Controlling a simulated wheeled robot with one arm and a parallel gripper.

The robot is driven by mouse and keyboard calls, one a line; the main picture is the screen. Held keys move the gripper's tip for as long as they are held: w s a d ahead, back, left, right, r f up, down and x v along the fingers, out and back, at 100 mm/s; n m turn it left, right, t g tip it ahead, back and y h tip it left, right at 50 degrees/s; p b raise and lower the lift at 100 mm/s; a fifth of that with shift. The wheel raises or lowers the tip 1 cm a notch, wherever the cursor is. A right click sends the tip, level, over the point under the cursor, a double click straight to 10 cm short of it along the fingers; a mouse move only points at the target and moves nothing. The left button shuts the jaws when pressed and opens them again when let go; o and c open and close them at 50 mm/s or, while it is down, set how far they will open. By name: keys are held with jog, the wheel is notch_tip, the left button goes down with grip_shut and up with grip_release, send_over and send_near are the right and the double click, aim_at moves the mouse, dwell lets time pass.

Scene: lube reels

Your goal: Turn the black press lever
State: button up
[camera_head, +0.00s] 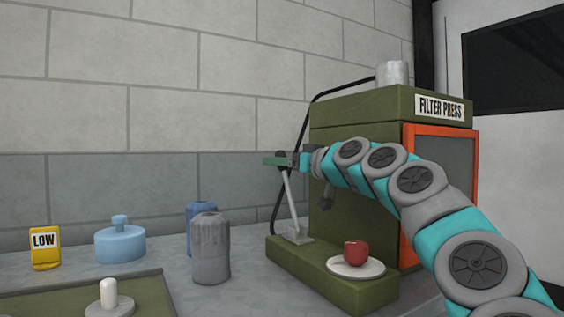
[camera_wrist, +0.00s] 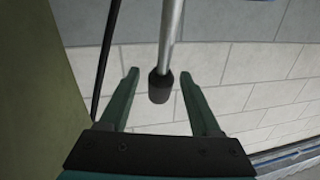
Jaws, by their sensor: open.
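The press lever (camera_head: 289,203) is a thin grey rod rising, slightly tilted to the left, from a bracket on the green filter press base. In the wrist view its metal rod (camera_wrist: 171,35) comes in from the top and ends in a black knob (camera_wrist: 160,87). My gripper (camera_head: 270,160) is at the lever's upper end in the head view and hides the knob there. In the wrist view my gripper (camera_wrist: 160,78) is open, with one finger on each side of the knob and visible gaps between; neither finger appears to touch it.
The green filter press (camera_head: 360,130) stands right behind the lever, with a black hose (camera_head: 304,125) along its left side. A red cup-like item (camera_head: 355,253) sits on a white plate (camera_head: 343,269) on its base. A grey canister (camera_head: 210,248) and blue canister (camera_head: 196,209) stand left.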

grip_shut()
dwell(0.5)
dwell(0.9)
